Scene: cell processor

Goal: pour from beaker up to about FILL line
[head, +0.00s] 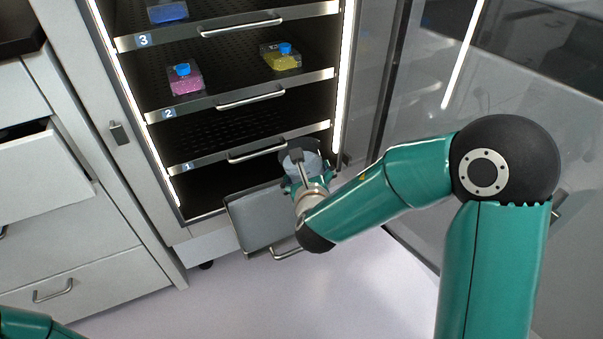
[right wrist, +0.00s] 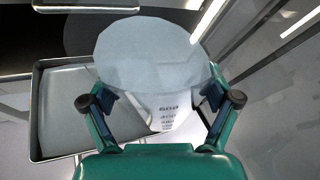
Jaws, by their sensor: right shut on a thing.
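My right gripper (head: 305,180) is shut on the beaker (head: 312,160) in front of the lower part of the open cabinet. In the right wrist view the fingers of my right gripper (right wrist: 160,108) lie on either side of the beaker (right wrist: 150,48), which shows a wide pale round top and small printed marks lower down. A FILL line and the liquid level cannot be made out. A grey pan (head: 243,221) with a raised rim is pulled out below the beaker; in the wrist view this pan (right wrist: 42,150) lies at the left. My left gripper is out of view.
Cabinet shelves carry a pink flask (head: 186,84), a yellow flask (head: 283,62) and a blue flask (head: 167,12). Shelf 1 (head: 245,134) looks empty. A glass door (head: 480,90) stands at the right. Drawers (head: 60,240) fill the left, one partly open.

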